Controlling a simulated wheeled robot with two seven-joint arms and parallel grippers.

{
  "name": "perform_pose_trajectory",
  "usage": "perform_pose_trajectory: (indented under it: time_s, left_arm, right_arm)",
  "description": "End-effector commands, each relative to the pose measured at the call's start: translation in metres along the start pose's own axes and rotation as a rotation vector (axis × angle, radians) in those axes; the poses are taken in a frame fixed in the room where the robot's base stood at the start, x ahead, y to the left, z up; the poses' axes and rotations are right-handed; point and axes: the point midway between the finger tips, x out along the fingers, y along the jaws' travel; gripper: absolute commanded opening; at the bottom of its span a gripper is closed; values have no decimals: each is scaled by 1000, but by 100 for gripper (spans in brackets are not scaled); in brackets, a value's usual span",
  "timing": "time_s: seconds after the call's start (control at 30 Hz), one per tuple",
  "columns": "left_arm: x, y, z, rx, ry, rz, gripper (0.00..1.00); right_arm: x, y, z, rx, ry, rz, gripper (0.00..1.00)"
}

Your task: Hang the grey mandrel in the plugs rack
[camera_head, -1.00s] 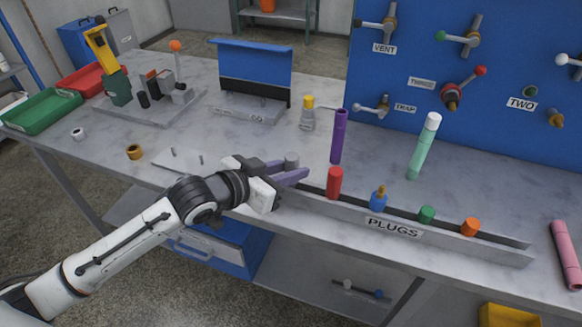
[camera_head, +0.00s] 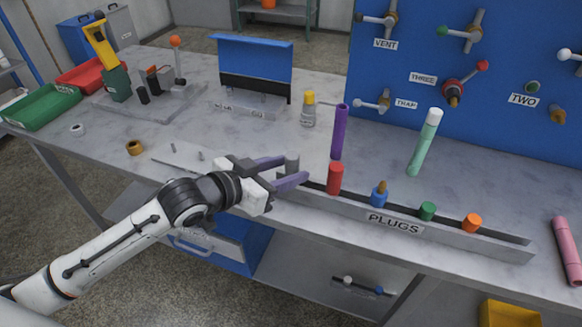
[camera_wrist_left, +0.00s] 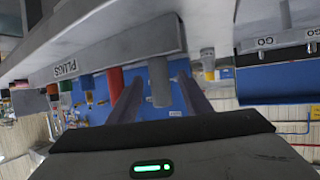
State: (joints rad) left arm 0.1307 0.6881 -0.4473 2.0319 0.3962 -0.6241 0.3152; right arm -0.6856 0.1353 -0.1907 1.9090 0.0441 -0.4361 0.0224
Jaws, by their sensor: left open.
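The grey mandrel (camera_head: 292,162) stands upright at the left end of the plugs rack (camera_head: 330,212), left of a red plug (camera_head: 335,179). My left gripper (camera_head: 295,168) is open, with one purple finger on each side of the mandrel. In the left wrist view, the picture is upside down. The mandrel (camera_wrist_left: 158,85) shows between the two spread fingers (camera_wrist_left: 159,84), with a gap on both sides, at the end of the rack labelled PLUGS (camera_wrist_left: 110,55). The mandrel's lower end is hidden behind a finger in the head view. My right gripper is not in view.
A purple tube (camera_head: 339,132) stands behind the red plug. Blue (camera_head: 379,197), green (camera_head: 428,211) and orange (camera_head: 471,223) plugs stand along the rack. A pale green tube (camera_head: 423,145) stands further back.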

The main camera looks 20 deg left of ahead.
Motion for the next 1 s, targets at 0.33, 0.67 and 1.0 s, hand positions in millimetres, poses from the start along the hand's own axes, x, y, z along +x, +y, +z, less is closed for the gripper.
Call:
perform_pose_trajectory:
  time_s: [0.33,0.67,1.0]
  left_arm:
    - [-67,0,2,1,-3,0,45]
    - [-84,0,0,0,1,1,45]
    - [-84,0,-1,0,1,1,45]
  right_arm:
    - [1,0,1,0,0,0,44]
    - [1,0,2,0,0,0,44]
    - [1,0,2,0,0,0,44]
